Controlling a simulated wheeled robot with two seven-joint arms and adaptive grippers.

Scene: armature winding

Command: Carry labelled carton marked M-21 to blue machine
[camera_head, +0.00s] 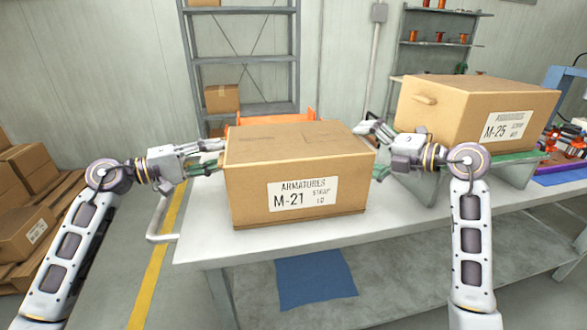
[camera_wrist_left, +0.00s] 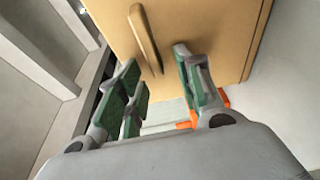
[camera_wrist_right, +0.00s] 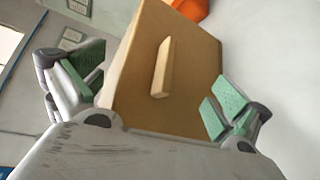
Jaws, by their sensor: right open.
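The carton marked M-21 (camera_head: 300,190) sits upright on the grey table, its label facing me. My left gripper (camera_head: 215,158) is at the carton's left side. In the left wrist view its green-padded fingers (camera_wrist_left: 160,90) stand apart, on either side of the carton's handle (camera_wrist_left: 146,38), with nothing seen clamped. My right gripper (camera_head: 375,152) is at the carton's right side. In the right wrist view its fingers (camera_wrist_right: 155,90) are wide open around the side handle (camera_wrist_right: 162,67), not touching it. No blue machine is clearly identifiable; a blue frame (camera_head: 567,85) shows at the far right.
A second carton marked M-25 (camera_head: 475,110) stands on a green-topped stand just behind my right gripper. Brown cartons (camera_head: 25,220) are stacked at far left. Shelving (camera_head: 245,60) stands behind.

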